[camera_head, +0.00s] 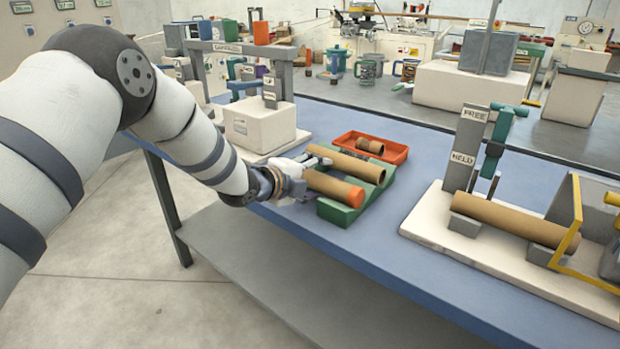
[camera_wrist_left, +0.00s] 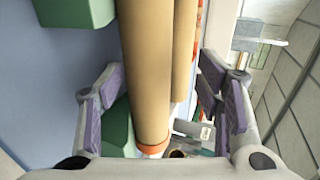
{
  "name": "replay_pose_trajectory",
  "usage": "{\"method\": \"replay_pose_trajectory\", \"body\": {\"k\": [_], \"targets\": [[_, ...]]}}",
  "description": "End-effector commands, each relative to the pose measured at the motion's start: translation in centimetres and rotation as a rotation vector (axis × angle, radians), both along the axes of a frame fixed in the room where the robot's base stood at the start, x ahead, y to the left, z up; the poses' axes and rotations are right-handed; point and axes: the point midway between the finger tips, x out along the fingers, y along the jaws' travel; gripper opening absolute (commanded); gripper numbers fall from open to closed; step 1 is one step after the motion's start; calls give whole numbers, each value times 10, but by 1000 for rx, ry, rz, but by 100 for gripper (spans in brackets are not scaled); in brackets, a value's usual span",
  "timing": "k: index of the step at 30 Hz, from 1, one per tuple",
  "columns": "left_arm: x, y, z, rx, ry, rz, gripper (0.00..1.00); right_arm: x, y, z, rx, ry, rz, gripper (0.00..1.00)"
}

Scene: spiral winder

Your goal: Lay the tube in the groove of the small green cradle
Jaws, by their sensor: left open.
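A brown tube with an orange end (camera_head: 334,188) lies at the green cradle (camera_head: 342,213) on the blue table. A second, plain brown tube (camera_head: 346,165) lies beside it, farther back. Whether either sits in a groove I cannot tell. My left gripper (camera_head: 306,177) is at the left end of the orange-ended tube. In the left wrist view its open fingers (camera_wrist_left: 160,95) stand on either side of that tube (camera_wrist_left: 148,70), with gaps to both pads. The second tube (camera_wrist_left: 184,50) shows behind it, and green blocks (camera_wrist_left: 75,10) lie to the left. My right gripper is not in view.
A red tray (camera_head: 400,154) with short brown tube pieces (camera_head: 370,146) is behind the cradle. At right, a pale base (camera_head: 425,225) carries a FREE/HELD post (camera_head: 467,150) and another long tube (camera_head: 515,220). A white block (camera_head: 258,127) stands behind my gripper.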

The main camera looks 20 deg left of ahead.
Motion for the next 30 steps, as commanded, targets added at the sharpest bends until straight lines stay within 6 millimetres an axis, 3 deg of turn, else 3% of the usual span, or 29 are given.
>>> {"method": "replay_pose_trajectory", "body": {"k": [4, 12, 15, 26, 30], "targets": [[-22, 8, 11, 0, -1, 2, 60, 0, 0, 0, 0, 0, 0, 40], [-83, 30, 38, -1, -2, 1, 60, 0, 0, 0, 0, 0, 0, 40], [-96, 35, 43, 0, -1, 1, 60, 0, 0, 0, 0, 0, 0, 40], [-103, 38, 46, 0, -1, 1, 60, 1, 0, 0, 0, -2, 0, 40], [-102, 37, 68, 1, -14, -1, 60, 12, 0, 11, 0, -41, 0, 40]]}}
